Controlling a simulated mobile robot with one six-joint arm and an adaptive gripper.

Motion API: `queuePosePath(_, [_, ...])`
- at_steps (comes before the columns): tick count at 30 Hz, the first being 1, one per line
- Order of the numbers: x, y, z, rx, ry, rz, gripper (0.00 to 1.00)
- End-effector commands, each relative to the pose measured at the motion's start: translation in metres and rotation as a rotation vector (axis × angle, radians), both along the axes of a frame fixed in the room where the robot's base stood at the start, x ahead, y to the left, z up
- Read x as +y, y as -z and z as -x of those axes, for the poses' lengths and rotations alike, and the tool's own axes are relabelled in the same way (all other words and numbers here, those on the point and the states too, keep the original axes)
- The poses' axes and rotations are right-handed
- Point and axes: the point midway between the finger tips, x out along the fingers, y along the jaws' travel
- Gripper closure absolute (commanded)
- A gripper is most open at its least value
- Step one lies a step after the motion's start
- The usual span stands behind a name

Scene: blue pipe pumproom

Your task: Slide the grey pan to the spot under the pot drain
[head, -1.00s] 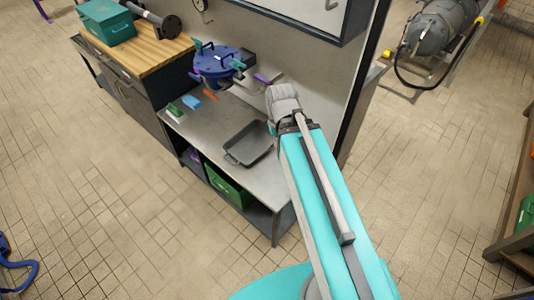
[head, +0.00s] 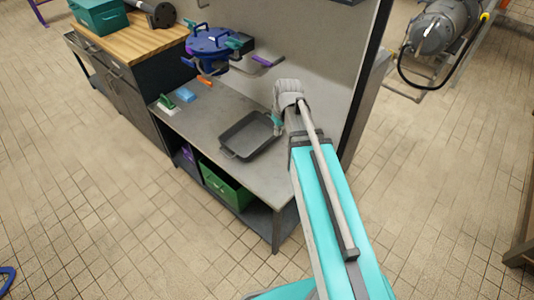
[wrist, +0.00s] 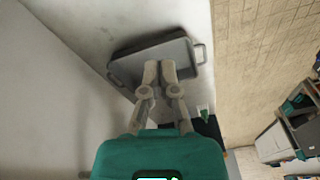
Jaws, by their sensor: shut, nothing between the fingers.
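The grey pan (head: 246,138) is a shallow rectangular tray with end handles, lying flat on the grey bench (head: 205,122). The blue pot (head: 208,42), with a lid and clamps, stands at the bench's far end, near the wooden counter. Its drain cannot be clearly made out. My gripper (head: 276,124) is at the pan's right side, partly hidden by my wrist. In the wrist view, my gripper (wrist: 159,66) has its fingers together and empty, overlapping the pan (wrist: 126,66). Whether they touch it cannot be told.
A purple-handled item (head: 267,61) is by the wall. A green crate (head: 226,187) sits on the lower shelf. The bench between pan and blue block is clear.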

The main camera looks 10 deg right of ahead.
Motion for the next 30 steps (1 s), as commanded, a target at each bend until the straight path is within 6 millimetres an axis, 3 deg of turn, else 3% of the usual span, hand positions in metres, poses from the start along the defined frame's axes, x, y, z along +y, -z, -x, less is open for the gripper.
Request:
queuePosePath(1, [-0.003,0.021,-0.010,-0.008,-0.017,-0.003,1.00])
queuePosePath(18, [-0.029,0.126,-0.079,-0.117,-0.219,-0.021,1.00])
queuePosePath(24, [-0.035,0.148,-0.096,-0.147,-0.269,-0.022,1.00])
queuePosePath(30, [-0.038,0.154,-0.101,-0.159,-0.290,-0.022,1.00])
